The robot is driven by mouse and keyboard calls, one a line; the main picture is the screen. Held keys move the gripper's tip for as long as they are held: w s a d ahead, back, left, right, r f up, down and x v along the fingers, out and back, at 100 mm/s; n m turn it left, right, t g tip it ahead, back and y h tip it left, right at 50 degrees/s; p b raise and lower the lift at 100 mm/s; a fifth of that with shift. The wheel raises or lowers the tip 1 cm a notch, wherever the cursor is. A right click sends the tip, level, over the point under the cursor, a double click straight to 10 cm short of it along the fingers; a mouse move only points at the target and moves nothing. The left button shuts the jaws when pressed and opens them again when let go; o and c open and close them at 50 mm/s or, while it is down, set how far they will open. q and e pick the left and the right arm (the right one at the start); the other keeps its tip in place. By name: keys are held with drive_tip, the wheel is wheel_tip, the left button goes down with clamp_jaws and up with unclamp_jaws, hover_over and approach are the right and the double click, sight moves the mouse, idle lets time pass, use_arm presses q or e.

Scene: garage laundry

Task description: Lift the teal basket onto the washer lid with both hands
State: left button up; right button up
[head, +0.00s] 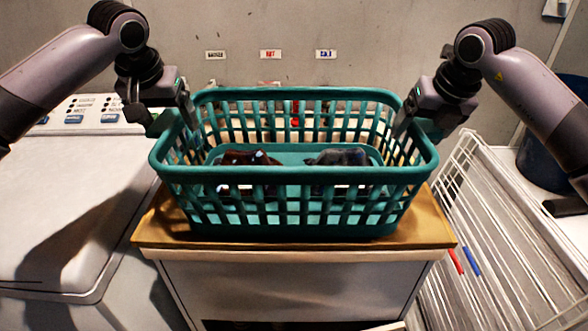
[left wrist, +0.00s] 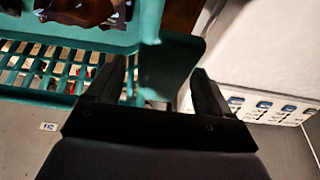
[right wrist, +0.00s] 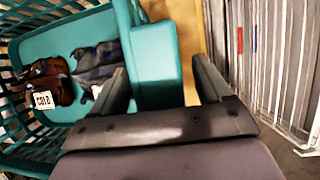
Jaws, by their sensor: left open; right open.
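The teal basket (head: 290,178) stands upright on a wooden-topped cabinet (head: 295,255), with dark brown and grey-blue cloths inside. The washer lid (head: 75,205) is the white top at the left. My left gripper (head: 172,118) is at the basket's left end; in the left wrist view its open fingers (left wrist: 160,85) stand on either side of a teal end part. My right gripper (head: 420,125) is at the right end; in the right wrist view its open fingers (right wrist: 160,85) straddle a teal part there. Whether the fingers touch the basket cannot be told.
A white wire drying rack (head: 490,240) stands right of the cabinet, with a dark blue tub (head: 550,150) behind it. The washer's control panel (head: 90,112) rises at the lid's back. The washer lid is bare. A grey wall closes the back.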

use_arm(q)
drive_tip(key=shift+c, duration=0.3)
use_arm(e)
drive_tip(key=shift+c, duration=0.3)
use_arm(q)
drive_tip(key=c, duration=1.4)
use_arm(e)
clamp_jaws()
use_arm(q)
drive_tip(key=shift+r, duration=0.15)
clamp_jaws()
use_arm(e)
drive_tip(key=shift+r, duration=0.15)
use_arm(q)
drive_tip(key=shift+w, duration=0.1)
